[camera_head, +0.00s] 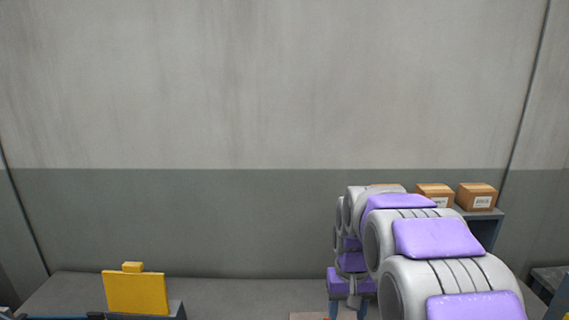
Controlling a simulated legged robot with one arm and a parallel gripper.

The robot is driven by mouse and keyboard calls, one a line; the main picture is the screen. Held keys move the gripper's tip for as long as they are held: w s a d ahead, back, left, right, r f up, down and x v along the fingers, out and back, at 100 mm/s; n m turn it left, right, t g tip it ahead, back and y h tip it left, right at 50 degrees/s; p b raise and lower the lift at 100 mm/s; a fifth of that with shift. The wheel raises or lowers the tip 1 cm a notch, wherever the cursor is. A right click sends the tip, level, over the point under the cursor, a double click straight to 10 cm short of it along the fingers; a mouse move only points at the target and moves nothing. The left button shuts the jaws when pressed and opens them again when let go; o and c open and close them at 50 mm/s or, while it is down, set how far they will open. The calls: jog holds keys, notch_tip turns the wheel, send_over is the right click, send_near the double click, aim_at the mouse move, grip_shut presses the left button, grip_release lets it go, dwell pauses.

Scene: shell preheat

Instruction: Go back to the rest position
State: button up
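My arm, pale grey with purple pads, reaches from the lower right corner into the scene and bends down at its far end. My gripper (348,305) is at that end, at the bottom edge of the picture. Its lower part is cut off by the picture edge. Whether it is open, shut or holding something cannot be made out.
A yellow panel (136,293) with a small yellow block on top stands at the lower left. Cardboard boxes (477,197) sit on a grey stand (487,214) behind my arm at right. A plain wall (270,100) closes the back.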

jog(key=s+f+g, duration=0.1)
jog(key=s, duration=3.1)
